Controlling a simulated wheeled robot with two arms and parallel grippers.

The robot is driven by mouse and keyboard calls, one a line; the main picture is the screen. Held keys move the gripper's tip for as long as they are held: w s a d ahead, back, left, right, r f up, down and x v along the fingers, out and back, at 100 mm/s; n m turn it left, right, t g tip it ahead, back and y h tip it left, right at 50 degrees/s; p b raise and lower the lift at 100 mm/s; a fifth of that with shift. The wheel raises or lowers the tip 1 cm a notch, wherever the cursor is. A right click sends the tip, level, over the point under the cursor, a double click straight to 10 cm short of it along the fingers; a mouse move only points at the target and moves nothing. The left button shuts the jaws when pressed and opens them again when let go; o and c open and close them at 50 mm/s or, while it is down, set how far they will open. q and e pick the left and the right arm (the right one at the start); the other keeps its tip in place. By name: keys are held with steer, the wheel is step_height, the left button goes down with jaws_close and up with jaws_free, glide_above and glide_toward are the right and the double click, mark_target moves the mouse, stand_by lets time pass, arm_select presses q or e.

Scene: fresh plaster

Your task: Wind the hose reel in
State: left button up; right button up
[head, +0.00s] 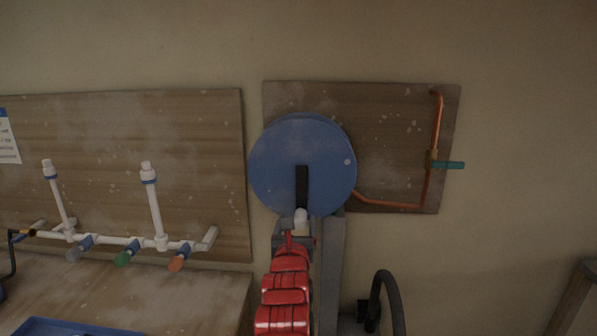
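The hose reel (277,160) is a round blue disc mounted in front of a wooden wall board. Its black crank arm (301,185) points straight down from near the disc's centre. A pale crank knob (300,218) sits at the crank's lower end. My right gripper (294,230), on the red arm rising from below, is at the knob and overlaps it in this view. Its fingers are small and partly hidden by my wrist, so their closure on the knob is unclear. My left gripper is not in view.
A copper pipe (437,125) with a teal lever (449,165) runs right of the reel. A grey post (331,270) stands below it. White pipes (155,205) with coloured valves are at left, above a wooden bench (200,295) with a blue tray (70,328). A black hose (388,290) curves at lower right.

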steer(key=shift+d, duration=0.1)
steer(key=shift+s+p, duration=0.4)
steer(key=shift+s, duration=0.2)
steer(key=s+p, duration=0.3)
steer(key=s, duration=0.4)
steer(key=shift+s, duration=0.4)
steer(key=shift+d+f, duration=0.1)
steer(key=shift+f, duration=0.05)
